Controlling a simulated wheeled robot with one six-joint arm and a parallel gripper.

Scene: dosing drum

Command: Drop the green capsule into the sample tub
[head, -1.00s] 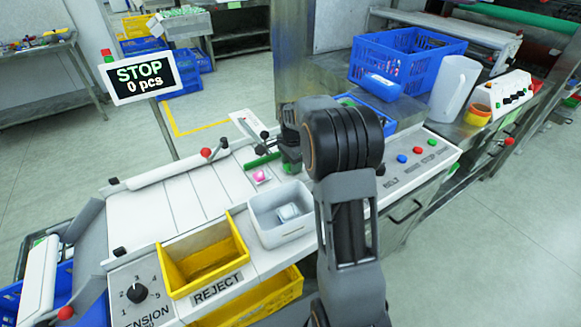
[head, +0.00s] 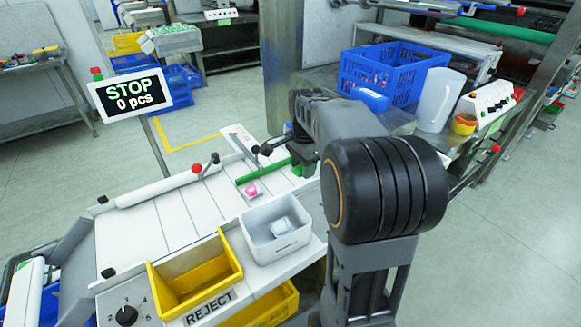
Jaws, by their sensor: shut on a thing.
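My gripper (head: 302,158) is at the far right side of the belt, partly hidden behind my own arm. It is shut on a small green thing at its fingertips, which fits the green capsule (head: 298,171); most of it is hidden. The white open tub (head: 258,251), which fits the sample tub, stands on the near side of the belt, below and left of the gripper. A pale blue-white item (head: 281,227) lies inside it. The gripper is apart from the tub.
A pink piece (head: 251,191) lies on the white belt (head: 150,232) beside a green bar (head: 263,170). A yellow REJECT bin (head: 194,273) stands left of the tub. A STOP display (head: 130,94) reads 0 pcs. A blue crate (head: 391,73) stands behind on the right.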

